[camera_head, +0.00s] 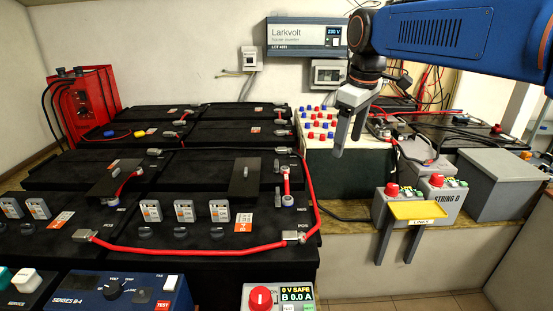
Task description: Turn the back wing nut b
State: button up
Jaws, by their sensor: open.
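My gripper (348,146) points down with its jaws apart and nothing between them. It hangs in front of the box topped with red and blue caps (319,124), right of the black batteries (200,168). Small metal fittings sit on the battery terminals, among them a back one (281,132) and one at the short red link (287,200). They are too small for me to tell which is wing nut b. My gripper is apart from all of these fittings.
A long red cable (190,250) loops over the front batteries. A blue tester (128,292) is at the front.

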jog(key=w+a+r+n+g, duration=0.15)
jog(key=w+a+n, duration=0.25)
jog(key=w+a, duration=0.55)
jog(key=n, duration=0.5)
send_over(277, 162)
jog(key=f, duration=0.2)
jog(key=shift+g, duration=0.35)
notch_tip(277, 162, down, 16)
jog(key=shift+s+a+f, duration=0.1)
jog(key=shift+s+f, duration=0.05)
jog(key=shift+c, duration=0.5)
jog(key=c, duration=0.9)
